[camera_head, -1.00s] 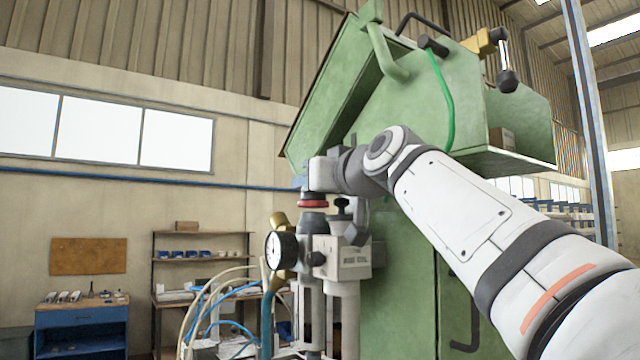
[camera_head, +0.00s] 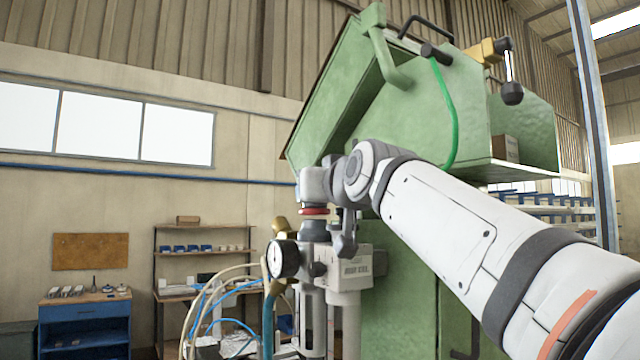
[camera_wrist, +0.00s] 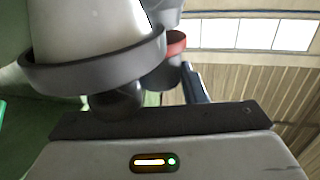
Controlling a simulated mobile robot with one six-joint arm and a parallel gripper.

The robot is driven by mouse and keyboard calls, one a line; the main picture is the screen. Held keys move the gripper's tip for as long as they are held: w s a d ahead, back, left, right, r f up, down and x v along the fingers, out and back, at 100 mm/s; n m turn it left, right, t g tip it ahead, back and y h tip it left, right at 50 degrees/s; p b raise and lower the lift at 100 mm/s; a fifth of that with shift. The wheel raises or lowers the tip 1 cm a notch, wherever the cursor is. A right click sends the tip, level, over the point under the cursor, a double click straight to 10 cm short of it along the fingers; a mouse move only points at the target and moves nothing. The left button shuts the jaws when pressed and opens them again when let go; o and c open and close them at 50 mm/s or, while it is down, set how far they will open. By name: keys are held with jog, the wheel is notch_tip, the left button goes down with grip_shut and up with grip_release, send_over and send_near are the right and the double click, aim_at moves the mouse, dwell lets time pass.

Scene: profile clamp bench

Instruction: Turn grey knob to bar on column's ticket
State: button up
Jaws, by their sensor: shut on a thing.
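The fitting on the column has a white dial gauge (camera_head: 284,258) on its left and a pale block (camera_head: 350,270) with a small dark label I cannot read. A grey knob-like top (camera_head: 314,230) stands above it, just under a red ring (camera_head: 314,211). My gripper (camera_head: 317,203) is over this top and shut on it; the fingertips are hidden. In the wrist view the red ring (camera_wrist: 176,44) shows behind a pale body with a dark collar. No jaw tips or knob marks are clear there. No ticket is readable.
A green machine housing (camera_head: 400,130) rises close behind my arm. A green hose (camera_head: 447,110) hangs from it. Hoses (camera_head: 215,300) bunch left of the gauge. A shelf (camera_head: 203,252) and blue bench (camera_head: 84,322) stand farther back by the wall.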

jog(key=o, duration=1)
jog(key=shift+s, duration=0.1)
jog(key=shift+b+v, duration=1.55)
jog(key=shift+v, duration=2.35)
jog(key=shift+c, duration=0.2)
